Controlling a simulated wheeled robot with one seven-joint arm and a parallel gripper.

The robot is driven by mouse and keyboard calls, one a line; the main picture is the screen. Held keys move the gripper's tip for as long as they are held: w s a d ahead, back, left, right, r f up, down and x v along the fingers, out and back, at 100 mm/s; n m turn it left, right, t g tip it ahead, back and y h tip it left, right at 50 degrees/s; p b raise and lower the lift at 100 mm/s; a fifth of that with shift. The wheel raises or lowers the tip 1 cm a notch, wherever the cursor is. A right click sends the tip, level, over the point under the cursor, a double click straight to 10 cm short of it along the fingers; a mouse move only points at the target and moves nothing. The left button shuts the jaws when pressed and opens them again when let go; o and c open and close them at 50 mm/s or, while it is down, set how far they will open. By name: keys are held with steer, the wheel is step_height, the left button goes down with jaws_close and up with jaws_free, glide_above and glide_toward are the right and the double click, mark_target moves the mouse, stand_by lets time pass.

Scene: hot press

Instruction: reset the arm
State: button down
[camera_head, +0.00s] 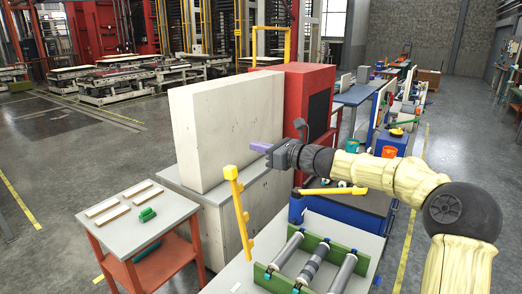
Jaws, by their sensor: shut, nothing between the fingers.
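My arm reaches in from the right side of the head view, in a pale padded cover with dark joints. My gripper (262,146) is at its end, pointing left, with purple-grey fingers shut and nothing held. It is raised in front of the red machine cabinet (308,78) and the tall cream panel (228,122), well above the tables. I cannot tell how far it is from the panel.
A red-framed table (135,214) at lower left bears pale bars and a green block (147,214). A roller stand (312,265) with green sides sits at bottom centre. A yellow post (239,212) and yellow bar (330,191) are near my arm. Open floor lies left.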

steer(key=shift+w, duration=0.1)
steer(key=s+f+n+g+h+b, duration=0.1)
steer(key=s+f+n+g+h, duration=0.15)
steer(key=s+f+n, duration=0.5)
steer(key=s+f+n+g+h, duration=0.2)
steer(key=s+f+h, duration=0.2)
steer(key=f, duration=0.6)
steer(key=s+d+f+n+g+h+b, duration=0.1)
steer(key=s+d+f+n+h, duration=0.3)
steer(key=s+d, duration=0.6)
steer(key=s+d+f+n+g+h+b, duration=0.1)
steer(key=s+d+f+n+h, duration=0.3)
steer(key=s+d+f+n, duration=0.3)
steer(key=s+d+n, duration=0.3)
steer(key=s, duration=0.3)
steer(key=shift+s+f+n, duration=0.15)
steer(key=shift+f+n, duration=0.2)
